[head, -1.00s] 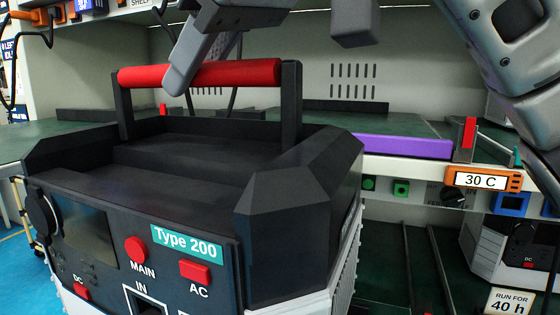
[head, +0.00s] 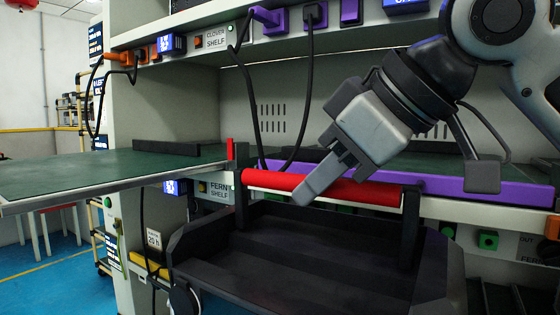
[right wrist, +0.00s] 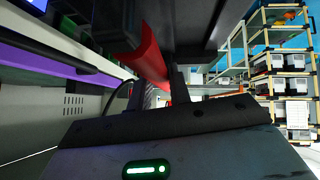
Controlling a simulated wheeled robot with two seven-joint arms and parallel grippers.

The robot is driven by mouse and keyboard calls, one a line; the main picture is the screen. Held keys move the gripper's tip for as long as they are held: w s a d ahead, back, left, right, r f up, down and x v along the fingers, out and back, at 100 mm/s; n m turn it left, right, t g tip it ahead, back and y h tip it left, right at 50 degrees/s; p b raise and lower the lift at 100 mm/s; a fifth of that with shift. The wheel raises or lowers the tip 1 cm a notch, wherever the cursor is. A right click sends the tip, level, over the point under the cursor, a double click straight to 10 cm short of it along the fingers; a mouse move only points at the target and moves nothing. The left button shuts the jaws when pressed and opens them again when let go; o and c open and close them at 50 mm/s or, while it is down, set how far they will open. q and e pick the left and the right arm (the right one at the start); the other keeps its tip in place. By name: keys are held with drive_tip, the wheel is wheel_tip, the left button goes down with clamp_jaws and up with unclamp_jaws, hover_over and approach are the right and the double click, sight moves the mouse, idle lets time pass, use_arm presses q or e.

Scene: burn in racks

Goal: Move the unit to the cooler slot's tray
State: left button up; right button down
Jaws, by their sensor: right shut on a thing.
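The unit (head: 300,250) is a dark box with an open, recessed top and a red carry handle (head: 365,191) on two black posts. Its front panel is below the head view. My right gripper (head: 318,184) is shut on the handle near its middle. A tray with a dark green top (head: 110,172) sticks out of the rack at left. A purple-edged tray (head: 470,184) lies behind the handle. No temperature tag is readable now. My left gripper is out of view.
A red upright marker (head: 229,150) stands at the green tray's inner end. Blue floor (head: 50,265) is open at left.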

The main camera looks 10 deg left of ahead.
sight(369, 246)
drive_tip(key=w+d+f, duration=0.2)
drive_tip(key=d+f, duration=0.1)
drive_tip(key=w+d+f, duration=0.1)
drive_tip(key=f, duration=0.1)
drive_tip(key=shift+w+d+f+b, duration=0.1)
drive_tip(key=shift+d+b, duration=0.15)
drive_tip(key=shift+b, duration=0.1)
drive_tip(key=f, duration=0.2)
drive_tip(key=shift+d+f, duration=0.25)
drive_tip(key=shift+f, duration=0.55)
drive_tip(key=c, duration=1.6)
unclamp_jaws()
drive_tip(key=shift+f, duration=0.5)
drive_tip(key=o, duration=0.3)
drive_tip(key=shift+r, duration=0.4)
drive_tip(key=v, duration=1.1)
drive_tip(key=shift+d+r, duration=0.2)
drive_tip(key=shift+d, duration=0.05)
